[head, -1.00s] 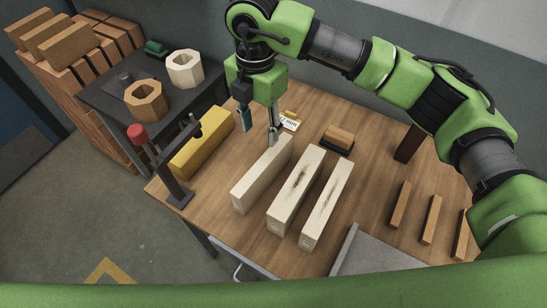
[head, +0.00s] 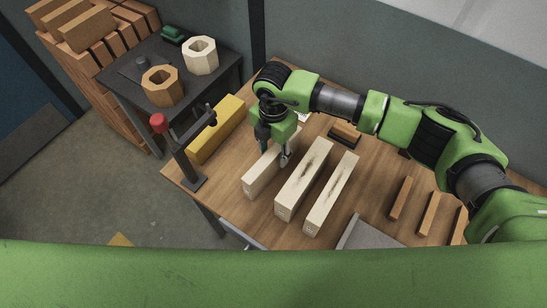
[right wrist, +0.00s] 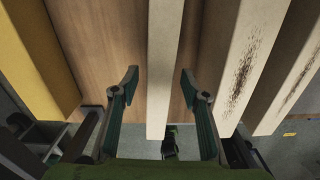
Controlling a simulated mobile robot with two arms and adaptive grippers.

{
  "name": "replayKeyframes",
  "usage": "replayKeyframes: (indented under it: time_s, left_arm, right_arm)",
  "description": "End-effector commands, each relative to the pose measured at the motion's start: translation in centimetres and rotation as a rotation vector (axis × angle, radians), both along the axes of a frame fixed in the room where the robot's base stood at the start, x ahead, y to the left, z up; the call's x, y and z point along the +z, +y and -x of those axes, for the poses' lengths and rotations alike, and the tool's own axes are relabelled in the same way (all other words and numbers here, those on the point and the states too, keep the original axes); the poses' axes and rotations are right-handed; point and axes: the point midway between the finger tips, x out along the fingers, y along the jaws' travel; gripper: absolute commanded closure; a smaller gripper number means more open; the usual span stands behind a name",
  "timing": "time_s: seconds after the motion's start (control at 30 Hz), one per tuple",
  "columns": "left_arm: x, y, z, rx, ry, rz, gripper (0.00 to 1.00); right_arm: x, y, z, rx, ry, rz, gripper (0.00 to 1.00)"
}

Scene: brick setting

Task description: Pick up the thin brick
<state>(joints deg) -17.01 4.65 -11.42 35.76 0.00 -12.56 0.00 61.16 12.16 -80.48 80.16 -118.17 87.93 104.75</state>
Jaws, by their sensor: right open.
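Three long pale bricks lie side by side on the wooden table. The leftmost, a plain thin brick (head: 257,178), looks narrower than the dark-marked middle brick (head: 304,178) and right brick (head: 331,193). My right gripper (head: 274,150) is open over the thin brick and hides part of it in the head view. In the right wrist view the thin brick (right wrist: 161,70) runs between the two spread fingers of my right gripper (right wrist: 159,78), with a gap on each side. The marked middle brick (right wrist: 238,65) lies just right of the right finger. My left gripper is not in view.
A yellow block (head: 217,130) lies left of the pale bricks, behind a dark stand with a red knob (head: 158,122). Several thin brown strips (head: 428,213) and a grey plate (head: 366,234) lie to the right.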

Motion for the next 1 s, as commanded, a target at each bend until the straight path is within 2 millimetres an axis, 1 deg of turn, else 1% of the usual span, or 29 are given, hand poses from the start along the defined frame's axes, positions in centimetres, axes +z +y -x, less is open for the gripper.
replayKeyframes:
  time_s: [0.1, 0.23, 0.27, 0.3, 0.37, 0.4, 0.43, 0.8, 1.0]
  left_arm:
    - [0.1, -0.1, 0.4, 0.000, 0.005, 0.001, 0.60]
    - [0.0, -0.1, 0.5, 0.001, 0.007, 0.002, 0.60]
    - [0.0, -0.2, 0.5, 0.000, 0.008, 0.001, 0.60]
    - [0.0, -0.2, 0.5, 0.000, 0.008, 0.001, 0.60]
    - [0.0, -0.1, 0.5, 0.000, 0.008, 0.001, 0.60]
    - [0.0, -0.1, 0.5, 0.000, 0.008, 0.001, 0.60]
    - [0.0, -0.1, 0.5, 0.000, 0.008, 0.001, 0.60]
    - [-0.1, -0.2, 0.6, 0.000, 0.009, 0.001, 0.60]
    - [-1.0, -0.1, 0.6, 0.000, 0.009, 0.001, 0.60]
  right_arm:
    - [-0.4, 0.0, 0.0, 0.000, -0.001, 0.001, 0.58]
    - [-0.4, 0.0, 0.0, 0.001, -0.001, 0.000, 0.58]
    - [-0.3, 0.0, 0.0, 0.001, -0.001, 0.000, 0.61]
    - [-0.3, 0.0, 0.0, 0.001, -0.001, 0.000, 0.71]
    - [-0.3, 0.0, 0.0, 0.001, -0.001, 0.000, 0.87]
    - [-0.3, 0.0, 0.0, 0.001, -0.001, 0.000, 0.97]
    - [-0.3, 0.0, 0.0, 0.001, -0.001, 0.000, 1.00]
    - [-0.1, 0.1, -0.1, 0.001, -0.003, -0.002, 1.00]
    - [0.7, 0.1, -0.2, 0.001, -0.005, -0.003, 1.00]
